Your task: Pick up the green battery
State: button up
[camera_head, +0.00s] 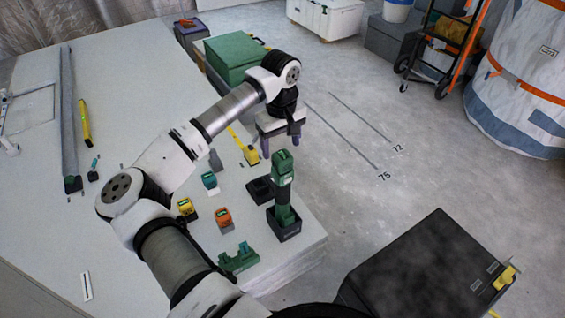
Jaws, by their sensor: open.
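In the head view, a small block with a green-teal top (209,181) stands on the pale table; it looks like the green battery. It sits left of the black holder, behind similar yellow and orange-topped blocks. My gripper (281,152) points down with its two fingers apart. How high the gripper is over the table is hard to tell.
A yellow-topped block (185,207) and an orange-topped block (224,218) stand nearby. The green tool (283,180) stands in a black holder (288,229). A green cradle (240,259) lies near the front edge. The left side of the table (130,75) has clear room.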

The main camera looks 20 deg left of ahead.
aim_at(282, 155)
jog(key=shift+d+f+p, duration=0.15)
jog(key=shift+f+p, duration=0.3)
jog(key=shift+f, duration=2.3)
jog(key=c, duration=1.2)
